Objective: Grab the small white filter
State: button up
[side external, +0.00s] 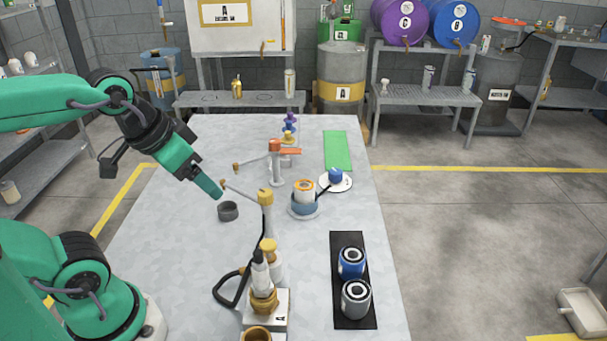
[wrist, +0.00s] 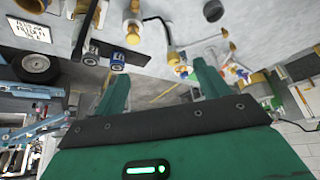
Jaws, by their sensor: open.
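A small white cylinder with an orange top band (side external: 304,186), which looks like the white filter, sits on a round blue-grey base near the table's middle. Two larger canisters stand on a black mat: a blue one (side external: 352,262) and a silver-grey one (side external: 356,299). They also show in the wrist view, the blue one (wrist: 118,58) beside the grey one (wrist: 90,54). My gripper (side external: 212,191) is above the table's left part, left of the white cylinder and apart from it. In the wrist view its fingers (wrist: 162,85) are spread, with nothing held between them.
A dark cup (side external: 228,211) stands just below my gripper. A brass-topped post (side external: 266,215) with a side arm and a white pump (side external: 262,275) with a black hose stand between my gripper and the canisters. A blue ball (side external: 335,176) sits on a white plate.

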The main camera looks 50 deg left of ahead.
jog(key=w, duration=0.1)
jog(key=m+g, duration=0.6)
jog(key=m, duration=1.2)
send_over(305, 185)
jog(key=f, duration=1.2)
jog(key=shift+s, duration=0.25)
jog(key=shift+w+a+f, duration=0.1)
jog(key=shift+w+f, duration=0.1)
jog(key=shift+f, duration=0.15)
jog(key=shift+f, duration=1.2)
jog(key=shift+f, duration=0.1)
jog(key=shift+f, duration=2.5)
